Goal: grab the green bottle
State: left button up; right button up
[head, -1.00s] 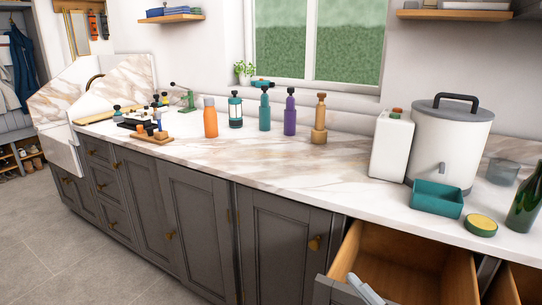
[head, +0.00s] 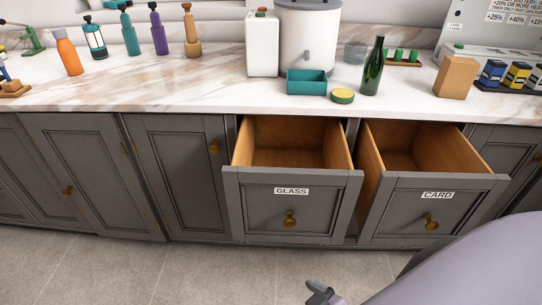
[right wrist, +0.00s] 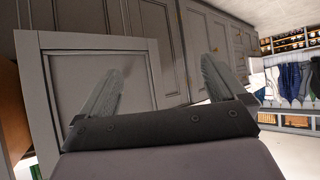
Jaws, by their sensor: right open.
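The dark green glass bottle (head: 372,72) stands upright on the marble counter in the head view, right of centre, behind the gap between the two open drawers. My right gripper (head: 322,293) shows at the bottom edge of the head view, low in front of the drawers and well apart from the bottle. In the right wrist view my right gripper (right wrist: 168,63) is open and empty, facing grey cabinet fronts. The bottle does not show there. My left gripper is not in view.
Open drawers marked GLASS (head: 292,191) and CARD (head: 437,195) jut out below the bottle and look empty. Around it stand a round green-and-yellow tin (head: 343,96), a teal tray (head: 306,82), a clear cup (head: 355,52) and a cardboard-coloured box (head: 456,77).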

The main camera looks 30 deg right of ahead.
aim_at(375, 62)
jog(key=z, duration=1.55)
jog(key=i+l, duration=0.1)
jog(key=l, duration=0.3)
jog(key=i+l+u, duration=0.15)
jog(key=l, duration=0.25)
jog(key=i+l, duration=0.1)
jog(key=l, duration=0.3)
jog(key=i+l+u, duration=0.15)
jog(key=l, duration=0.25)
jog(key=k+j, duration=0.05)
